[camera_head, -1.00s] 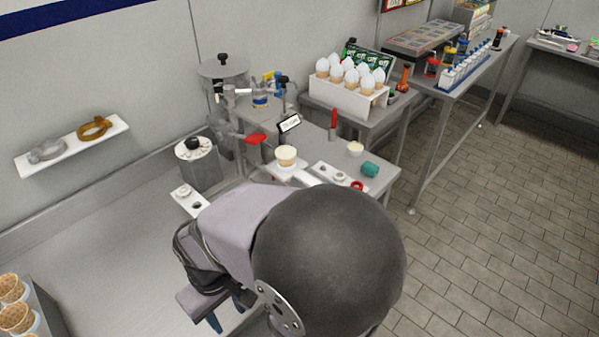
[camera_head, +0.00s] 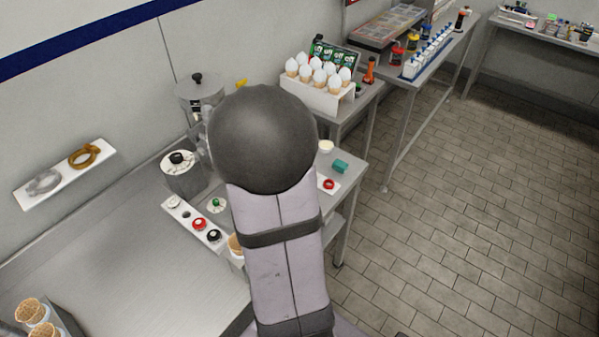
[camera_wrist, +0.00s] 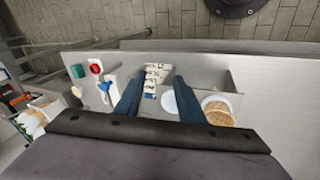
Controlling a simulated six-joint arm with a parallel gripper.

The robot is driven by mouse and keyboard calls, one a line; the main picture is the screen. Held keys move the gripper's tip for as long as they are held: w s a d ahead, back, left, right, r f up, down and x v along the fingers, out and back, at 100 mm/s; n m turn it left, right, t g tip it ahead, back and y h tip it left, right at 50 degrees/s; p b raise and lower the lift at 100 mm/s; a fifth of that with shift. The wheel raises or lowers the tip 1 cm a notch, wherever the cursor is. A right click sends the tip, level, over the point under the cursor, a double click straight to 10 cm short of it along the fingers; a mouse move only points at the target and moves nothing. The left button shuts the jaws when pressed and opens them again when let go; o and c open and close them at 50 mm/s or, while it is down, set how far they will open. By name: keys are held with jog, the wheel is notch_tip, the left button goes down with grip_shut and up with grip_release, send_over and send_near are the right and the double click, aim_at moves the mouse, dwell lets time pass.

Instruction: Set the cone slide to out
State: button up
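I cannot pick out the cone slide with certainty. In the wrist view my gripper (camera_wrist: 158,80) is open, with its two dark blue fingers apart. Between the fingertips shows a small white labelled strip (camera_wrist: 151,76) with dark and brown marks; I cannot tell whether it is the slide or whether anything touches it. In the head view my own arm hides the gripper and much of the machine's front. A cone top (camera_head: 236,244) shows just left of the arm.
A white panel with red and black knobs (camera_head: 198,222) lies left of my arm. A red ring (camera_head: 328,184) and teal block (camera_head: 340,166) sit on the counter's right end. A rack of white-topped cones (camera_head: 318,92) stands behind. The steel counter at left (camera_head: 130,255) is mostly clear.

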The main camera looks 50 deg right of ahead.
jog(key=w+d+m+t+b, duration=0.1)
jog(key=w, duration=0.1)
jog(key=w+d+m+t+b, duration=0.1)
jog(key=w+t, duration=0.1)
jog(key=w, duration=0.1)
jog(key=w+d+f+m+t+b, duration=0.1)
jog(key=w+t, duration=0.1)
jog(key=w, duration=0.1)
jog(key=shift+w+m, duration=0.15)
jog(key=shift+m, duration=0.25)
jog(key=w+d+r+m+t+b, duration=0.4)
jog(key=w+d+r+t+b, duration=0.1)
jog(key=w+r+t, duration=0.15)
jog(key=s+d+f+n+t+b, duration=0.1)
jog(key=s+d+b, duration=0.1)
jog(key=b, duration=0.1)
jog(key=s+d+f+n+t+h+b, duration=0.1)
jog(key=s+d+f+b, duration=0.1)
jog(key=s+b, duration=0.1)
jog(key=s+d+f+t+h+b, duration=0.1)
jog(key=s+d+f+b, duration=0.1)
jog(key=s+b, duration=0.1)
jog(key=shift+d+f+n, duration=0.25)
jog(key=shift+d+n, duration=0.15)
jog(key=s+f+n+t+h+b, duration=0.1)
jog(key=s+f+n+b, duration=0.2)
jog(key=s+f+b, duration=0.15)
jog(key=shift+p+x, duration=1.4)
jog(key=shift+x, duration=2)
jog(key=shift+s+d, duration=0.1)
